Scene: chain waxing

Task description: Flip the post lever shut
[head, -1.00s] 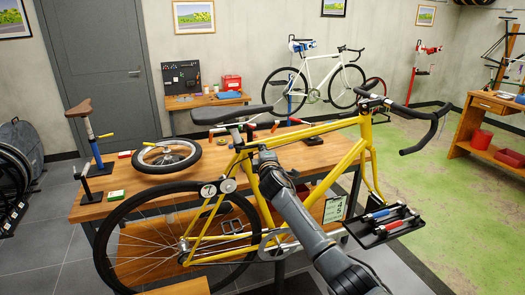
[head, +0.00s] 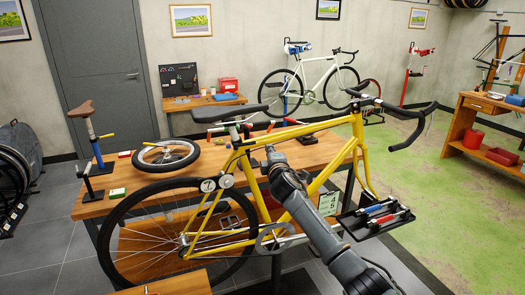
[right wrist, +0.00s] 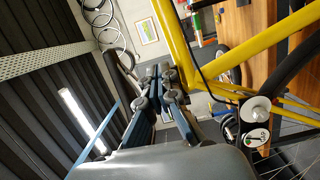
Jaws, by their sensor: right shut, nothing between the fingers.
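The yellow bike (head: 335,170) stands across the front of the workbench, its black saddle (head: 230,113) at the top left of its frame. A clamp area (head: 246,128) shows beneath that saddle; I cannot make out a lever there for certain. A separate blue post (head: 94,148) with a brown saddle stands at the left, with a small yellow lever (head: 106,135) sticking out to its right. My right gripper (head: 272,152) is shut and empty beside the bike's frame. In the right wrist view its fingers (right wrist: 165,75) are close to a yellow tube (right wrist: 180,45). My left gripper is out of view.
The wooden workbench (head: 130,200) carries a small wheel (head: 166,155). A black tool tray (head: 360,230) sits at the right of the bike. The bike's black handlebar (head: 410,130) reaches out to the right. Green floor beyond it is open.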

